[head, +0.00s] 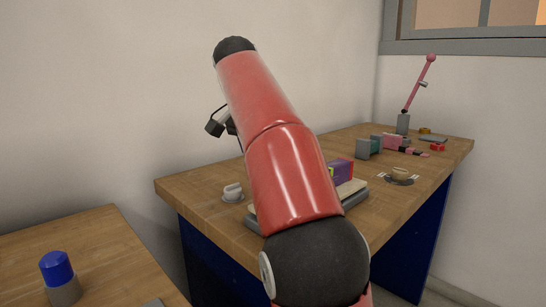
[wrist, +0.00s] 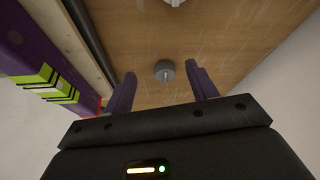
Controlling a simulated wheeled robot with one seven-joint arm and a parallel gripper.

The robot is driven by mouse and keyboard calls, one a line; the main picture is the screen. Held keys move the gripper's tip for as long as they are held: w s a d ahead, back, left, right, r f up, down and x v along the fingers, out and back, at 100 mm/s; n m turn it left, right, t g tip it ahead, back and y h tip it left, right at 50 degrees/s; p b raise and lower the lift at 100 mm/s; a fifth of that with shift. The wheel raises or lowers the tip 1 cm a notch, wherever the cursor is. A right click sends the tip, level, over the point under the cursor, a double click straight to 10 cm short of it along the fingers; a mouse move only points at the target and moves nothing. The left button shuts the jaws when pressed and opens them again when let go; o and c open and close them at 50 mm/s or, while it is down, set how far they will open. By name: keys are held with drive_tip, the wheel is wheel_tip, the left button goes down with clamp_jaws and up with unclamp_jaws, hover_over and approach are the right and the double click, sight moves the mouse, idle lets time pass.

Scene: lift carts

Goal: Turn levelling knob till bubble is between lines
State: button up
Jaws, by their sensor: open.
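In the wrist view my gripper (wrist: 161,80) is open, its two purple fingers apart with nothing held between them. A grey round knob (wrist: 164,71) with a pale centre shows between and beyond the fingertips, over the wooden surface; I cannot tell the distance or any contact. A purple level (wrist: 28,55) lies at the left, with a yellow-green vial (wrist: 48,76) crossed by dark lines; the bubble cannot be made out clearly. In the head view the purple level (head: 341,171) sits on a pale plate (head: 351,188), partly behind my red arm. My arm largely hides the gripper there.
A white knob-like piece (head: 232,191) stands on the wooden bench (head: 185,187). To the right are a round dial-like piece (head: 399,174), green and pink blocks, and a pink lever (head: 420,82). A blue-capped post (head: 57,268) stands on the nearer table.

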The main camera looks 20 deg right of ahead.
drive_tip(key=s+a, duration=0.2)
drive_tip(key=s+a+b, duration=0.1)
drive_tip(key=s+a, duration=0.1)
drive_tip(key=a, duration=0.1)
drive_tip(key=shift+s+a, duration=0.1)
drive_tip(key=shift+a, duration=0.2)
